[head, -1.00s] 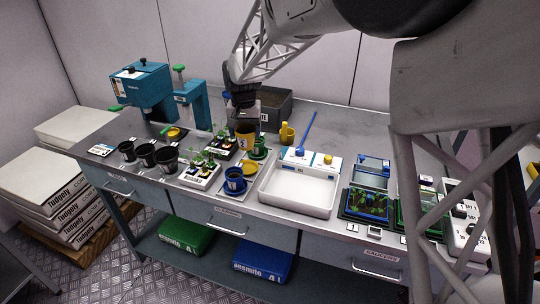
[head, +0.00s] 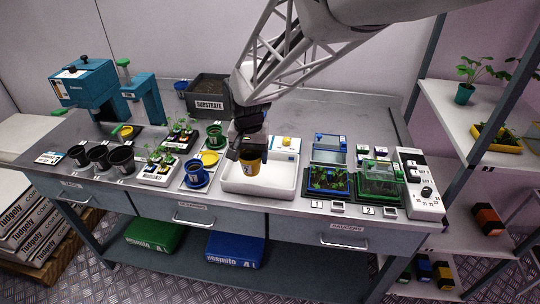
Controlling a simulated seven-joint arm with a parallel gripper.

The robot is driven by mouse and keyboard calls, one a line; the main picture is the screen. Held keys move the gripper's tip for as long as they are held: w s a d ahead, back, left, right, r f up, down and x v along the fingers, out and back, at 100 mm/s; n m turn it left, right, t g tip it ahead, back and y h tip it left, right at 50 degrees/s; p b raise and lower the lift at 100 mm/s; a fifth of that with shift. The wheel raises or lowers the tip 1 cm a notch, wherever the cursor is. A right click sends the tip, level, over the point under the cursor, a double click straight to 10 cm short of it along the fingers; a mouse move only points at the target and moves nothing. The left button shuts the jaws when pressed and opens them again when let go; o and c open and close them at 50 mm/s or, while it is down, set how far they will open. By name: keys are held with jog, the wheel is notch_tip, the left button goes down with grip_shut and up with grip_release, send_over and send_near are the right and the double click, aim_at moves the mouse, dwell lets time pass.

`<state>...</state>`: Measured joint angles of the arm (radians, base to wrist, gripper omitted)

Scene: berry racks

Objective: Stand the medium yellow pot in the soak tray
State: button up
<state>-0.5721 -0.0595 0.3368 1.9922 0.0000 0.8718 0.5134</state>
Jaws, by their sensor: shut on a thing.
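The medium yellow pot (head: 250,166) is in my gripper (head: 252,148), which is shut on it near the rim. The pot looks upright and appears over the left part of the white soak tray (head: 285,193). I cannot tell from this view whether its base touches the tray floor. The rest of the tray's floor shows bare and white. The gripper hides part of the tray's back edge and the pot's top.
A blue pot (head: 196,174) and a yellow saucer (head: 210,158) stand left of the tray, with a green pot (head: 216,138) behind. A substrate bin (head: 208,103) is at the back.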

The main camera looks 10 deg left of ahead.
aim_at(262, 176)
jog(key=s+d+f+m, duration=0.1)
jog(key=s+d+f, duration=0.1)
jog(key=s+d, duration=0.5)
jog(key=shift+s+d+f+m, duration=0.3)
jog(key=shift+s+d, duration=0.1)
jog(key=shift+d, duration=0.6)
jog(key=shift+w+a, duration=0.1)
jog(key=shift+w, duration=0.05)
jog(key=w+a, duration=0.2)
jog(key=w, duration=0.2)
jog(key=w+a+f, duration=0.1)
jog(key=w+a, duration=0.2)
jog(key=w, duration=0.2)
jog(key=w+a, duration=0.2)
jog(key=w, duration=0.3)
jog(key=shift+a+f, duration=0.15)
jog(key=shift+f, duration=0.1)
jog(key=shift+f, duration=0.1)
jog(key=shift+f, duration=1.65)
jog(key=shift+f, duration=0.15)
jog(key=o, duration=0.9)
